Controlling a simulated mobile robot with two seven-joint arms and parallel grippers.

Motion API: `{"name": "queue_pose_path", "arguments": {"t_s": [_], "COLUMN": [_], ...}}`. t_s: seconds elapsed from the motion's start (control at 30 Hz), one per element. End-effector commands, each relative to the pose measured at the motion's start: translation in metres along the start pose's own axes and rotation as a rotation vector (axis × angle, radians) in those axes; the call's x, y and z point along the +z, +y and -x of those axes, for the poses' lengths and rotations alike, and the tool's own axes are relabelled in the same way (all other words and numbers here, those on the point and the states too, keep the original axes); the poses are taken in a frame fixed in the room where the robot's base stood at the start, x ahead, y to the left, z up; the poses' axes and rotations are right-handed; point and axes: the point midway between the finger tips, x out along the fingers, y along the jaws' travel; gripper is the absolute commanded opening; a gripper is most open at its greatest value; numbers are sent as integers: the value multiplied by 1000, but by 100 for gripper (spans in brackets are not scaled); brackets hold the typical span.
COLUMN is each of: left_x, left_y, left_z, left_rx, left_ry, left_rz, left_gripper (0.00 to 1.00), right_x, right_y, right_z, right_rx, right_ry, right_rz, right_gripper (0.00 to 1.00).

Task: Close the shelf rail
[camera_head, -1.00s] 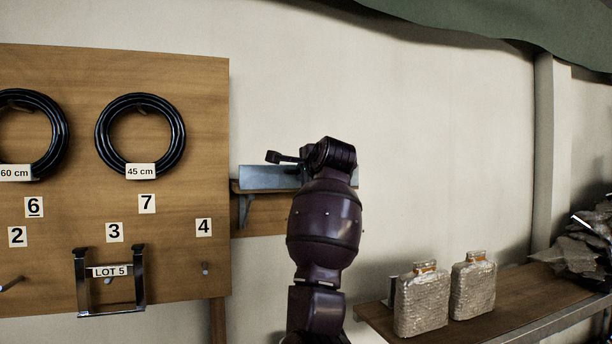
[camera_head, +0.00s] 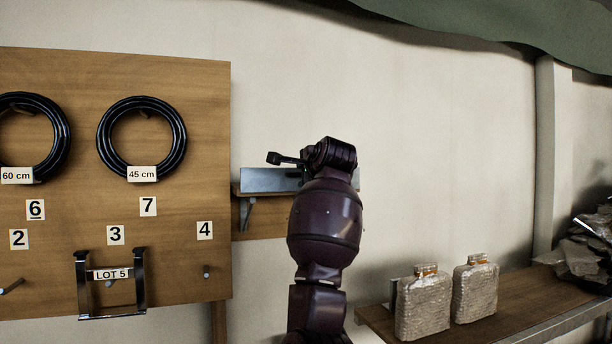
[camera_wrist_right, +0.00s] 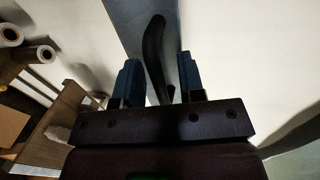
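The shelf rail (camera_head: 262,180) is a grey metal strip standing along a small wooden wall shelf (camera_head: 262,221), right of the pegboard. My right arm hides its middle; its right end shows just past my wrist. In the right wrist view a grey panel (camera_wrist_right: 125,22), seemingly the rail, lies ahead, with a dark curved handle (camera_wrist_right: 154,55) in front of it. My right gripper (camera_wrist_right: 159,80) is open, its fingers on either side of the handle, with a visible gap at the right finger. In the head view my arm hides the right fingers. My left gripper is out of view.
The wooden pegboard (camera_head: 190,90) with black hose coils (camera_head: 178,140) and a LOT 5 bracket (camera_head: 140,290) stands at left. Two wrapped bottles (camera_head: 475,290) stand on a lower shelf (camera_head: 525,300) at right. The wall between is bare.

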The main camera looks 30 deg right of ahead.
Motion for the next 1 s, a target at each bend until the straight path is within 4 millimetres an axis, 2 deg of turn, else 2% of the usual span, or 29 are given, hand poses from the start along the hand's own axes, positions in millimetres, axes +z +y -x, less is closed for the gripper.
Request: {"name": "queue_pose_path", "arguments": {"t_s": [0.17,0.5,0.7,1.0], "left_x": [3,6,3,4], "left_y": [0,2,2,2], "left_z": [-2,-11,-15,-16], "left_rx": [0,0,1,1], "left_ry": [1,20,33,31], "left_rz": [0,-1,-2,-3], "left_gripper": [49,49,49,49], "right_x": [0,0,0,0], "right_y": [0,1,0,0], "right_z": [10,69,96,108], "right_rx": [-2,-5,-3,0], "right_ry": [0,0,0,0], "right_rz": [0,-1,0,0], "right_gripper": [36,36,36,36]}}
